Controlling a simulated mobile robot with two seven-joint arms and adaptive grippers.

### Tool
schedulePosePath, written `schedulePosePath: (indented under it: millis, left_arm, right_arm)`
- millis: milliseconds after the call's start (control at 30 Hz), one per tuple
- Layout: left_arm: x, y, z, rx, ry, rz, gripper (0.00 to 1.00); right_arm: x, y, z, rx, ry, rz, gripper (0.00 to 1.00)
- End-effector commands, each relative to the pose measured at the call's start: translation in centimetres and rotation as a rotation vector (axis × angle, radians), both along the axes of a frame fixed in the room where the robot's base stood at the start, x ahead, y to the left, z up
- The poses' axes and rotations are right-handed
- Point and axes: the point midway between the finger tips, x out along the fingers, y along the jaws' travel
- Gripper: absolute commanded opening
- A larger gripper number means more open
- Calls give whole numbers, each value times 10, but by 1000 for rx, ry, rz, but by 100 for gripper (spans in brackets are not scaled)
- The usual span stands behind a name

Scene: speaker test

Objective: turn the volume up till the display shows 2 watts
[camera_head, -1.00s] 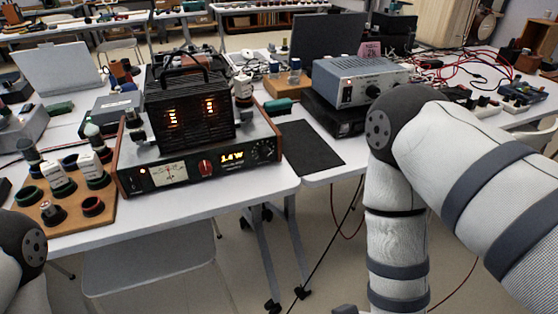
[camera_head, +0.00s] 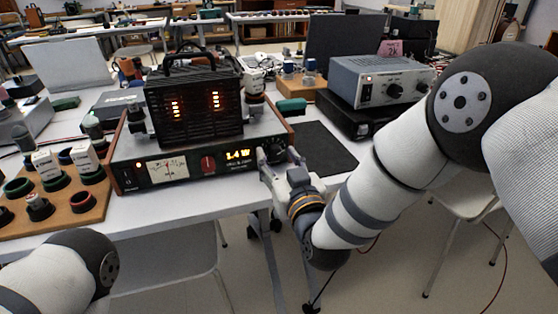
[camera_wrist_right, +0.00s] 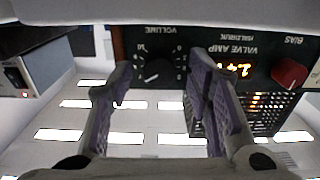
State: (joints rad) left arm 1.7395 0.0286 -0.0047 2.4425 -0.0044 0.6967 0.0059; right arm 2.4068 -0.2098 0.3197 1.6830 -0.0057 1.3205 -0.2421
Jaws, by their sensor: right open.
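The valve amplifier (camera_head: 130,178) stands on the near table with glowing tubes behind its black grille. The black volume knob (camera_wrist_right: 157,72) shows in the right wrist view, where the amplifier panel appears upside down. My right gripper (camera_head: 272,161) is at the right end of the front panel in the head view and largely covers the knob there. In the wrist view the right gripper (camera_wrist_right: 160,67) is open, one finger on each side of the knob, with gaps visible. My left gripper is out of view.
The red bias knob (camera_head: 208,163) and a needle meter (camera_head: 168,168) are on the same panel. A wooden board (camera_head: 75,213) with several tubes and rings lies at left. A grey instrument (camera_head: 380,80) stands at back right, beyond a dark mat (camera_head: 325,150).

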Motion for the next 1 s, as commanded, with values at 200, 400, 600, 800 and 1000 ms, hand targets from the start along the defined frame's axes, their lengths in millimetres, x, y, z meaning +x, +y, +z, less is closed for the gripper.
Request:
schedulePosePath:
  millis: [200, 400, 600, 800, 1000]
  left_arm:
    - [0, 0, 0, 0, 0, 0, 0]
    - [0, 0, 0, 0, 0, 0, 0]
    - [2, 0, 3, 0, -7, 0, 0]
    - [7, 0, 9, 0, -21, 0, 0]
    - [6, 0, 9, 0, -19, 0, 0]
  right_arm:
    - [2, 1, 0, 0, 1, 0, 46]
    - [2, 0, 0, 0, 1, 0, 10]
    - [2, 0, 2, 37, 12, -2, 0]
    - [2, 0, 1, 178, 58, -1, 0]
    - [2, 0, 0, 175, 58, -1, 30]
